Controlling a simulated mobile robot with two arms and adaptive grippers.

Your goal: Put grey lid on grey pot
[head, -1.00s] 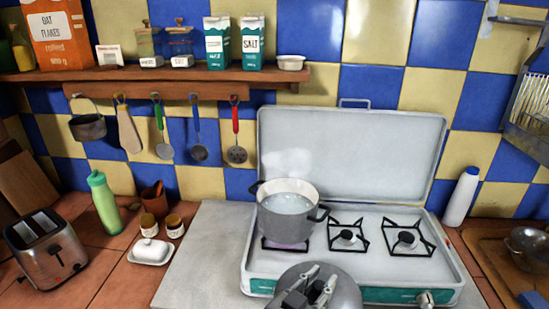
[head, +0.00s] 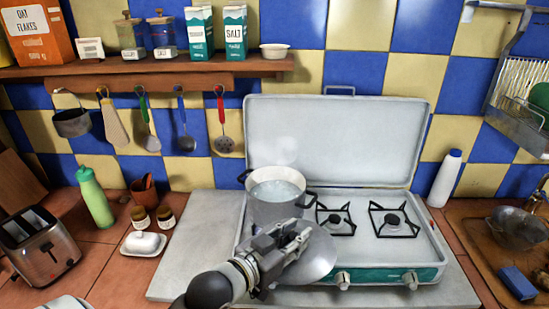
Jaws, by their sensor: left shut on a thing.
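The grey pot (head: 272,208) stands on the left burner of the camping stove, open on top, with steaming water inside and dark handles. My left gripper (head: 290,238) is shut on the grey lid (head: 314,262), whose rim shows beyond and to the right of the jaws. The grip point on the lid is hidden by the gripper. The lid is in front of the pot and to its right, over the stove's front part, and overlaps the pot's lower edge in the picture. I cannot tell whether they touch. My right gripper is not in view.
The stove (head: 425,262) has two free burners to the right and a raised back cover (head: 335,140). A white bottle (head: 445,178) stands right of it. A butter dish (head: 143,244), two jars, a green bottle (head: 95,198) and a toaster (head: 38,247) are at left.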

